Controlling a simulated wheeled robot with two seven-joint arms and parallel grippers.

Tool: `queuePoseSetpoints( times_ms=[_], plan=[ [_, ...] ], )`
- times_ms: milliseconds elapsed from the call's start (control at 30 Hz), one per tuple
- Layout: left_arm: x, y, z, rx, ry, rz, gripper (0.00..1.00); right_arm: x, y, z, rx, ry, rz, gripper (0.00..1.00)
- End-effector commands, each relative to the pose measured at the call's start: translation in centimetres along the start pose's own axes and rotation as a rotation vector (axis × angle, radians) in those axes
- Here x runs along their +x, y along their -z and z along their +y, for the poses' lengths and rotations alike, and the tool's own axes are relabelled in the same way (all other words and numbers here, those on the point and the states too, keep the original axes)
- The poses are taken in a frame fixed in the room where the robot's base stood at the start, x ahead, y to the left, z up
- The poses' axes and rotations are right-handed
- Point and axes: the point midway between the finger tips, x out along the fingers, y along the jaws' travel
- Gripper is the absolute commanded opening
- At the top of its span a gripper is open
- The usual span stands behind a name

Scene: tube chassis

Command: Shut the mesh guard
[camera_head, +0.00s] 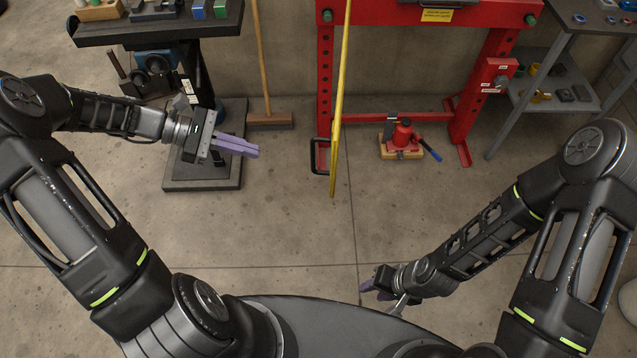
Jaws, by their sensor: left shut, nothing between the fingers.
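The mesh guard (341,90) is a thin yellow panel seen nearly edge-on. It stands swung out from the red press frame (325,75) toward me, so it is open. A black handle (314,158) sticks out on the left side of the guard near its end closest to me. My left gripper (255,149), with purple fingers, is shut and empty, to the left of the handle and apart from it. My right gripper (368,286) is low in the view, near my base, well away from the guard. Its fingers are small and partly hidden.
A red jack (402,136) stands on a wooden block inside the press frame. A broom (265,80) leans on the wall behind my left gripper. A dark workbench (150,32) is at the left, a grey shelf table (560,90) at the right. The floor in front is clear.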

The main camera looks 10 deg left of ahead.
Motion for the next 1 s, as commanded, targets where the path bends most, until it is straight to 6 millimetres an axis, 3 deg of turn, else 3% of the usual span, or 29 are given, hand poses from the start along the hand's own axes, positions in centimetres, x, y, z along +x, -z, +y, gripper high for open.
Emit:
queuePoseSetpoints(
  times_ms=[100, 233, 667, 1000],
  plan=[
    [-0.4, -2.5, -0.5, -0.054, 0.033, -0.103, 0.0, 0.1, 0.0, 0.0, 0.0, 0.0, -0.001, 0.36],
    [-0.6, -4.0, -1.2, -0.096, 0.069, -0.164, 0.0, 0.1, 0.0, 0.0, 0.0, 0.001, -0.001, 0.36],
    [-0.4, -4.1, -1.4, -0.112, 0.076, -0.166, 0.0, 0.1, 0.0, 0.0, 0.0, 0.001, -0.001, 0.36],
    [1.8, -4.2, -1.6, -0.108, 0.08, -0.164, 0.0, 1.6, 0.2, 0.5, -0.003, 0.005, 0.003, 0.36]
  ],
)
